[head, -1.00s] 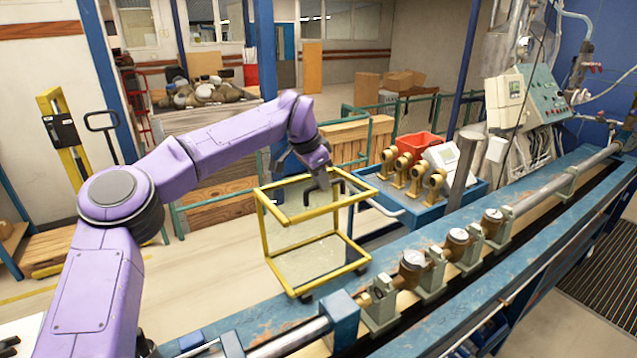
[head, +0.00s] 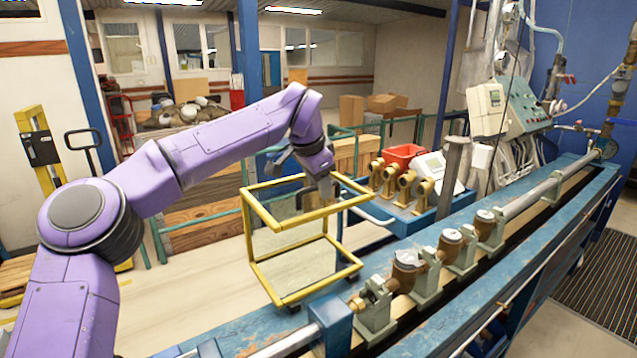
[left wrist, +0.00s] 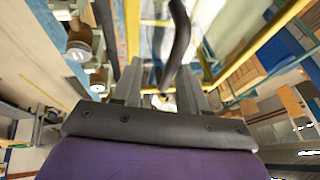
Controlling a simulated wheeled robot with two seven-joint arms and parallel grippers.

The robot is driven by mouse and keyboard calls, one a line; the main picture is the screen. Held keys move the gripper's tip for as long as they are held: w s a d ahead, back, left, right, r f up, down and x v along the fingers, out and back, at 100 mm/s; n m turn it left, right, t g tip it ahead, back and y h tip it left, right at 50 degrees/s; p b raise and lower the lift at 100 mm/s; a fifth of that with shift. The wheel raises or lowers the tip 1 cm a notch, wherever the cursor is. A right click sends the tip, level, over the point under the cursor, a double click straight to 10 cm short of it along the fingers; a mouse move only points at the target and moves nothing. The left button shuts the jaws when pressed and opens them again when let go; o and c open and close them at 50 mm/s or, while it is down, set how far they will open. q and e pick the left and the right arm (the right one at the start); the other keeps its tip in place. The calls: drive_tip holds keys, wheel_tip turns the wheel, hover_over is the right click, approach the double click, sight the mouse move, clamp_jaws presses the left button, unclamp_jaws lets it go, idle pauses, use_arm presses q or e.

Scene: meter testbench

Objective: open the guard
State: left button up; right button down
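The guard (head: 292,219) is a box-like yellow frame with clear panels, standing at the left edge of the blue bench beside the row of meters. My left gripper (head: 327,190) reaches down at the top of the guard, at its far right part. In the left wrist view the two grey fingers (left wrist: 160,92) are apart. A black curved bar (left wrist: 178,42), which looks like a handle, shows between and beyond them; I cannot tell whether they touch it. A yellow frame bar (left wrist: 262,42) runs past on the right. My right gripper is not in view.
Several brass meters (head: 452,241) sit in clamps along the blue bench (head: 520,243). Behind the guard stand a blue tray (head: 408,220) with brass fittings and a red bin (head: 402,153).

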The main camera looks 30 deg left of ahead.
use_arm(q)
drive_tip(key=shift+r, duration=0.1)
drive_tip(key=b+v, duration=0.2)
drive_tip(key=v, duration=0.8)
drive_tip(key=shift+s+r, duration=0.1)
drive_tip(key=shift+r, duration=0.05)
